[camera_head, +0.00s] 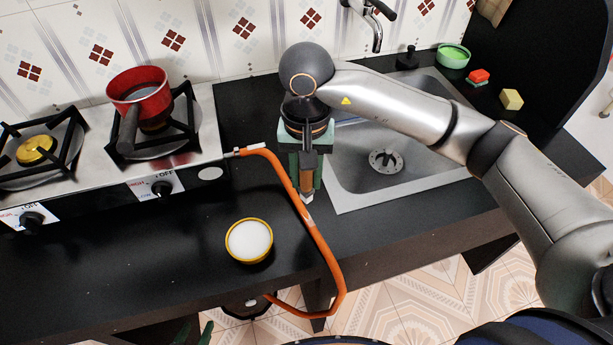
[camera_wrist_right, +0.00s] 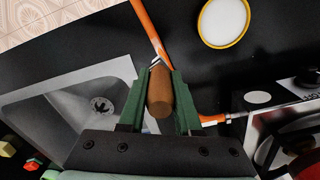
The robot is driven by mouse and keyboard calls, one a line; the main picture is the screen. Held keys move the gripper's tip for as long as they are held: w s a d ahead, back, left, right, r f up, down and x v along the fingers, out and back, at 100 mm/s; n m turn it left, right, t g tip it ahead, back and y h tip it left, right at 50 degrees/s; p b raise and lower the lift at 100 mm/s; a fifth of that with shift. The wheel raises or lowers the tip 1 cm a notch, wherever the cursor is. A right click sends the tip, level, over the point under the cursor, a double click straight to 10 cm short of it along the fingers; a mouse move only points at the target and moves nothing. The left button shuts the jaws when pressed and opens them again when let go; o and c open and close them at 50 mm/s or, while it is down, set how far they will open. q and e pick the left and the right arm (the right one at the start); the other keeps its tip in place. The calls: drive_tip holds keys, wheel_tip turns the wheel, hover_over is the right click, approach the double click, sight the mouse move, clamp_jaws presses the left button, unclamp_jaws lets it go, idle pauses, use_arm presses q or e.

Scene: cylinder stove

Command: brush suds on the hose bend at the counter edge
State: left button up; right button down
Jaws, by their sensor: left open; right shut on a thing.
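The orange hose (camera_head: 292,190) runs from the stove's side across the black counter. It bends down over the counter's front edge at the hose bend (camera_head: 335,262) and goes back underneath. My right gripper (camera_head: 307,180) is shut on a brush with a brown wooden handle (camera_wrist_right: 160,95), pointing tip down. The pale brush tip (camera_head: 307,198) is beside the upper run of the hose, behind the bend; I cannot tell if they touch. A yellow-rimmed bowl of white suds (camera_head: 249,240) stands left of the hose. My left gripper (camera_head: 196,334) barely shows at the bottom edge, open.
The stove (camera_head: 205,135) with a red pot (camera_head: 140,92) is at the left. A steel sink (camera_head: 350,195) lies right of the right gripper, partly under my arm. A green bowl (camera_head: 453,56), a red-topped sponge (camera_head: 478,77) and a yellow block (camera_head: 511,99) sit behind it.

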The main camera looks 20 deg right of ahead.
drive_tip(key=shift+r+p, duration=0.3)
drive_tip(key=shift+r, duration=0.6)
